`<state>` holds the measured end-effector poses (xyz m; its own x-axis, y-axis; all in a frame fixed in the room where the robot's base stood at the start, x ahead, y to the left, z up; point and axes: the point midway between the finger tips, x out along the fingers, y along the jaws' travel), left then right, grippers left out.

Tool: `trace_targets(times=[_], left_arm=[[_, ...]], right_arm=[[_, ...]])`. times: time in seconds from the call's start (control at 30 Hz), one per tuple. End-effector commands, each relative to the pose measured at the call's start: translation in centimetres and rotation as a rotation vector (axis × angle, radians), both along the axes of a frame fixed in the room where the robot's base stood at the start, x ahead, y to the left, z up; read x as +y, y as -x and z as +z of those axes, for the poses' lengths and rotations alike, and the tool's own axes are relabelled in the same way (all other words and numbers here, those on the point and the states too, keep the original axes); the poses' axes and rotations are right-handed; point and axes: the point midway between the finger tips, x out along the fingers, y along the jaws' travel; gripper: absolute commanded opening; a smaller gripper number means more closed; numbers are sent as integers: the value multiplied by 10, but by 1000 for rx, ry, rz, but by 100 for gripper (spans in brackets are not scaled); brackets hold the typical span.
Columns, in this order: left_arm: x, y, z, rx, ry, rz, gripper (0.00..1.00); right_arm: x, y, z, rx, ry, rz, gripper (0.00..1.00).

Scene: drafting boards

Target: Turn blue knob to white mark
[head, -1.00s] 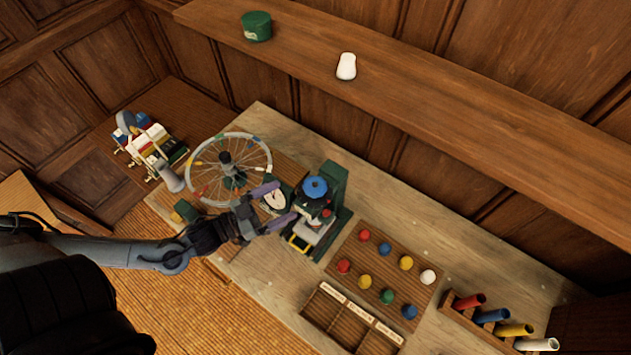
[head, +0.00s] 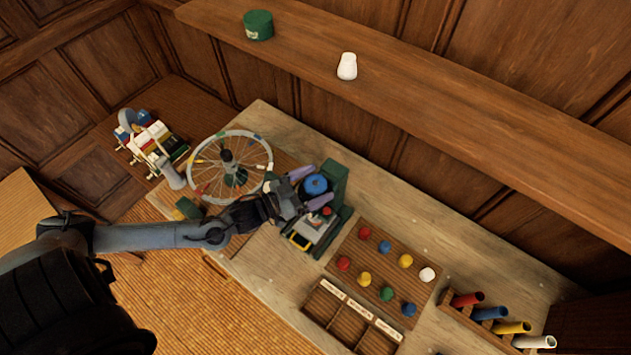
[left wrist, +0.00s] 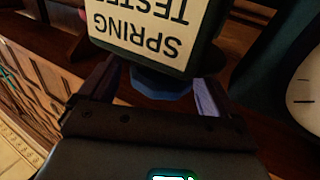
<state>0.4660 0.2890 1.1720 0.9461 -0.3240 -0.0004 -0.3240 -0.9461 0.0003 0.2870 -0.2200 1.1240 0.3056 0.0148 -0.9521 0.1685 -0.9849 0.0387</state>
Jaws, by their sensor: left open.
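The blue knob (head: 315,184) sits on top of the green spring tester (head: 334,178) on the bench. My left gripper (head: 314,186) is open, with one purple-grey finger on each side of the knob. In the left wrist view the blue knob (left wrist: 160,84) shows between the two fingers, partly hidden behind the "SPRING TESTER" sign (left wrist: 148,30). I cannot tell whether the fingers touch it. I cannot make out a white mark by the knob. My right gripper is not in view.
A spoked wheel (head: 232,168) stands left of the tester. A board with several coloured knobs (head: 350,246) and a sectioned tray (head: 322,311) lie to the right. A rack of coloured tubes (head: 466,318) stands farther right. A white dial face (left wrist: 303,88) is at the wrist view's right edge.

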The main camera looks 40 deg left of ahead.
Motion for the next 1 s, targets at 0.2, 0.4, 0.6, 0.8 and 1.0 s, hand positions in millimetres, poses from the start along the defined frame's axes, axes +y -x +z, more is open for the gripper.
trace_targets(times=[0.2,0.4,0.6,0.8,1.0], left_arm=[[-2,-5,0,0,0,0,91],[-2,-5,0,0,0,0,91],[-2,-5,0,0,0,-1,64],[-2,-5,0,-1,0,-1,40],[-2,-5,1,0,2,19,40]], right_arm=[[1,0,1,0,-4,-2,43],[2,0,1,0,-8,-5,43],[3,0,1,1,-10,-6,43],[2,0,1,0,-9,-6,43],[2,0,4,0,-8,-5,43]])
